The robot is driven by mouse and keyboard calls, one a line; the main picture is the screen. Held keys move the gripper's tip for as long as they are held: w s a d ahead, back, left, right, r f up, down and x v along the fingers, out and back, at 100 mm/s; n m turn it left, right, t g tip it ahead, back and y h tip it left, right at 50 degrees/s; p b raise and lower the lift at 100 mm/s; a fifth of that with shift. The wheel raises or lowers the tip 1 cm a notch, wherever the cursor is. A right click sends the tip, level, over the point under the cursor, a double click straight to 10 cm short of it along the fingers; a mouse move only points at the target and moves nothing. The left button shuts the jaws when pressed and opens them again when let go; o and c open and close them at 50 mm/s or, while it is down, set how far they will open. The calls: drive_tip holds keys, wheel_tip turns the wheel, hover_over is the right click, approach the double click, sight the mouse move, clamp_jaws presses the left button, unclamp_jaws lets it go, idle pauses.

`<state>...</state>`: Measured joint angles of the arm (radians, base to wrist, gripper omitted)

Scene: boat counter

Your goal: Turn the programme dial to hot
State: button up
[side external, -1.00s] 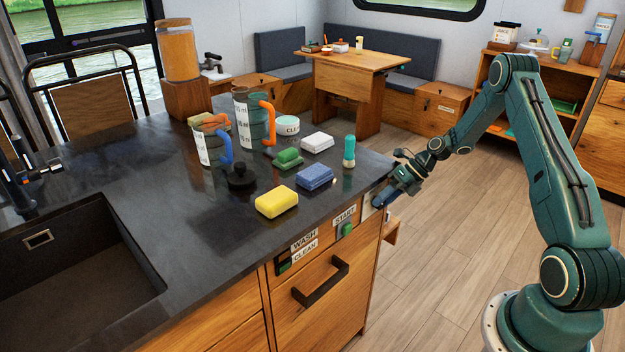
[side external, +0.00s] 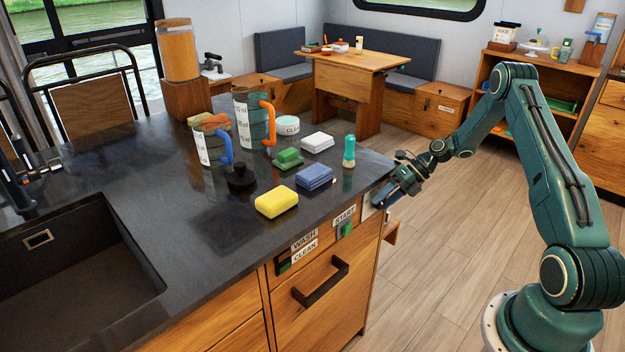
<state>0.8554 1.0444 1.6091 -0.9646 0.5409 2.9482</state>
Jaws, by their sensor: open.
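My gripper (side external: 388,196) is at the right front corner of the dark counter, beside the right end of the front panel. It is open. Its fingers are close to the panel there, but I cannot tell whether they touch anything. No programme dial can be made out clearly; the panel's right end is partly hidden behind my gripper. A START label (side external: 345,213) with a green button (side external: 346,231) sits to the left of my gripper. WASH and CLEAN labels (side external: 304,243) sit further left, beside a dark slot with a green part (side external: 284,267).
A black drawer handle (side external: 320,284) sticks out below the panel. The floor to the right is clear.

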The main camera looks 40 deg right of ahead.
drive_tip(key=v, duration=0.7)
drive_tip(key=shift+r, duration=0.2)
drive_tip(key=shift+s+d+r, duration=0.1)
drive_tip(key=shift+s+d, duration=0.05)
idle(0.4)
wheel_tip(320, 180, up, 7)
drive_tip(key=s+n+h, duration=0.1)
drive_tip(key=s+h, duration=0.1)
drive_tip(key=h, duration=0.2)
drive_tip(key=shift+a, duration=0.35)
drive_tip(key=x, duration=1.3)
drive_tip(key=shift+s+f, duration=0.1)
drive_tip(key=shift+f, duration=0.3)
drive_tip(key=shift+c, duration=0.3)
